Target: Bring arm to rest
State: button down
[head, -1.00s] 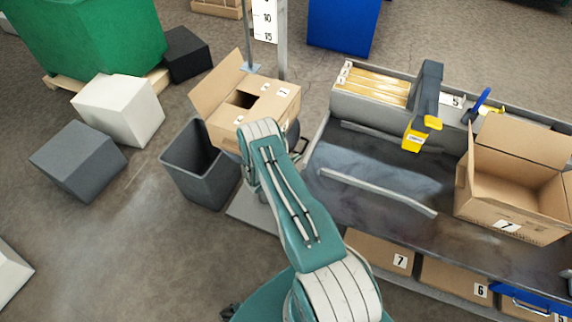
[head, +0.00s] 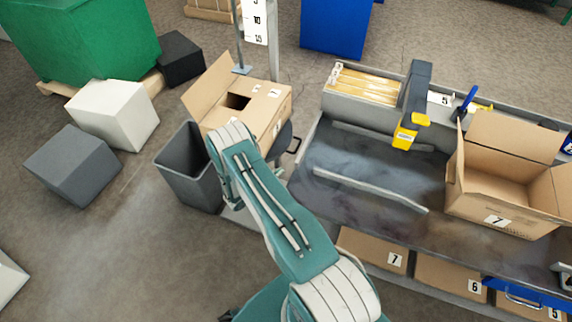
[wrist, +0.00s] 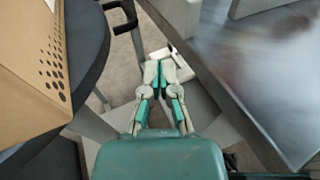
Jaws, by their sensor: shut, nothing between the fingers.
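My gripper (wrist: 160,88) is shut and empty in the wrist view, its two fingers close together over the gap between the workbench and a round dark stand. In the head view my teal and white arm reaches up and left from the bottom, and my gripper is hidden behind its own links. The arm is beside an open cardboard box (head: 271,103) on the stand and left of the grey workbench (head: 330,195).
A grey bin (head: 185,170) stands just left of my arm. On the bench are an open box 7 (head: 480,205), a grey and yellow tape dispenser (head: 416,90) and a loose strip (head: 370,189). White (head: 112,112) and grey (head: 72,165) blocks lie on the floor at left.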

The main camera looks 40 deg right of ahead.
jog(key=shift+s+a+r, duration=0.15)
jog(key=shift+s+a, duration=0.2)
jog(key=shift+a, duration=0.35)
jog(key=shift+s+a+r, duration=0.1)
jog(key=shift+s+a, duration=0.2)
jog(key=shift+a, duration=0.35)
jog(key=shift+s+a+r, duration=0.15)
jog(key=shift+s+a, duration=0.2)
jog(key=shift+a, duration=0.35)
jog(key=shift+r, duration=0.1)
